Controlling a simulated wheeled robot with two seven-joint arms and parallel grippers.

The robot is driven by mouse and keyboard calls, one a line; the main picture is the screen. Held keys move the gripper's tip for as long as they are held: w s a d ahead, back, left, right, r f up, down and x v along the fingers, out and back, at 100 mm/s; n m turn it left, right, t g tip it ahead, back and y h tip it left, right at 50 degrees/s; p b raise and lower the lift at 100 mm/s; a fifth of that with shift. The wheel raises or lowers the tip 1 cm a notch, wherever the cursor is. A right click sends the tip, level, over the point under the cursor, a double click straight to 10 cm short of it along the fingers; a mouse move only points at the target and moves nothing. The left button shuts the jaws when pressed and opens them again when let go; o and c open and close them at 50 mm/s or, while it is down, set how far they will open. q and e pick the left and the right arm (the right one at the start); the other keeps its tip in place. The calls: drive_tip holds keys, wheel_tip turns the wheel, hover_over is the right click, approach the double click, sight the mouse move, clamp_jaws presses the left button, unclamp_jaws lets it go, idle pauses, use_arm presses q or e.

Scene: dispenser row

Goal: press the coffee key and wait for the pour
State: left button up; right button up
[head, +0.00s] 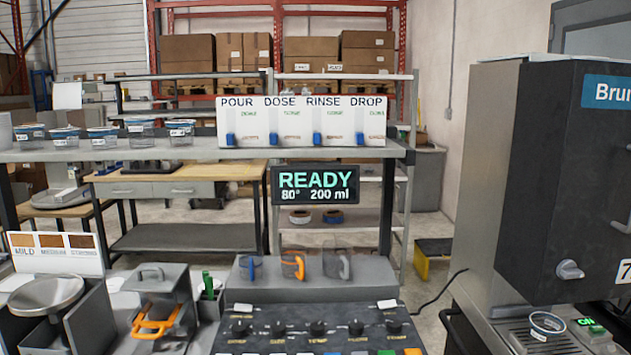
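No key is readable as the coffee key. A black control panel (262,313) at the bottom centre carries a row of knobs. Below them is a row of keys (386,352), cut off by the frame's lower edge, with green and orange ones among them. A display (318,186) above reads READY, 80° and 200 ml. At the right is a large dark machine (560,190) with a blue label starting "Brun". A clear cup (547,325) stands on its drip tray (530,344). No pour is visible. Neither of my grippers is in view.
A white board (300,122) with POUR, DOSE, RINSE and DROP sliders stands on a shelf beside several lidded tubs (140,130). A grey device with an orange handle (157,318) and a round pan (46,296) are at the left.

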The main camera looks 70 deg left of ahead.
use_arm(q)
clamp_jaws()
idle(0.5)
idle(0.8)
